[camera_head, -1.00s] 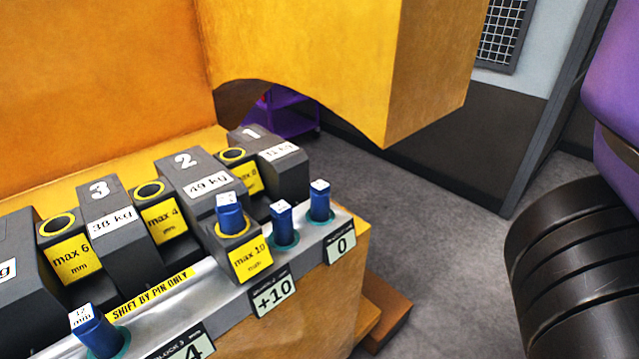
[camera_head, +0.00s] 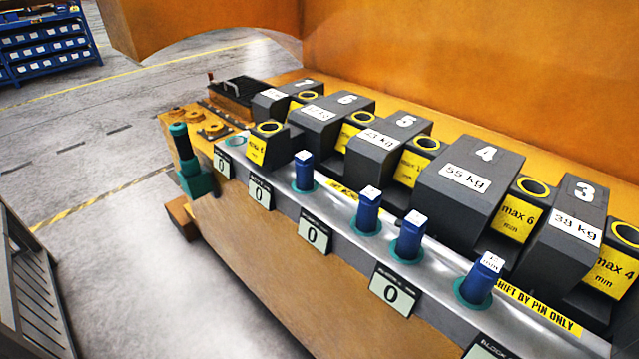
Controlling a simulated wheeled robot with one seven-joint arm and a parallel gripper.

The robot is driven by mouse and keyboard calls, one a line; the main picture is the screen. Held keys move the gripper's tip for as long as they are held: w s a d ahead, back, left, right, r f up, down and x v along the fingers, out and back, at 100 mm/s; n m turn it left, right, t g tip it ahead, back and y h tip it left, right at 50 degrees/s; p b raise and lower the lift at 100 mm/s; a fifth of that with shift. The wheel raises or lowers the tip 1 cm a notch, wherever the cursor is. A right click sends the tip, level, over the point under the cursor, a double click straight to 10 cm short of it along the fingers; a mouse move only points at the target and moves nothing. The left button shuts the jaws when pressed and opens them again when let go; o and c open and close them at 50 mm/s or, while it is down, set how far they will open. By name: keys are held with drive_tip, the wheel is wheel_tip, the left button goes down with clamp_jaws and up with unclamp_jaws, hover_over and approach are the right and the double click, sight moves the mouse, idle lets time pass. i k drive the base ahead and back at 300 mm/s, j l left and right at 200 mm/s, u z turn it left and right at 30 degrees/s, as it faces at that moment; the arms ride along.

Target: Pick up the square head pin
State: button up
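Several blue pins with flat, pale, square-looking tops stand upright in teal collars along the grey metal rail (camera_head: 335,203). One blue pin (camera_head: 305,170) stands at the far left of the row, a second blue pin (camera_head: 368,208) and a third blue pin (camera_head: 411,235) in the middle, and another blue pin (camera_head: 481,277) at the near right. The writing on their tops is too small to read, and I cannot tell which one is the square head pin. My gripper is not in view.
Numbered dark grey weight blocks (camera_head: 468,172) with yellow-ringed sockets line the ledge behind the rail. A dark, teal-based post (camera_head: 188,160) stands at the rail's left end. A grey slatted rack (camera_head: 30,285) is at lower left. Grey floor between them is clear.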

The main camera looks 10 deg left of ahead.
sight(305, 169)
drive_tip(key=i+j+z, duration=0.15)
drive_tip(key=j, duration=0.4)
drive_tip(key=i+j+z, duration=0.15)
drive_tip(key=j, duration=0.4)
drive_tip(key=j+z, duration=0.1)
drive_tip(key=j, duration=0.5)
drive_tip(key=i+j+z, duration=0.15)
drive_tip(key=j, duration=0.45)
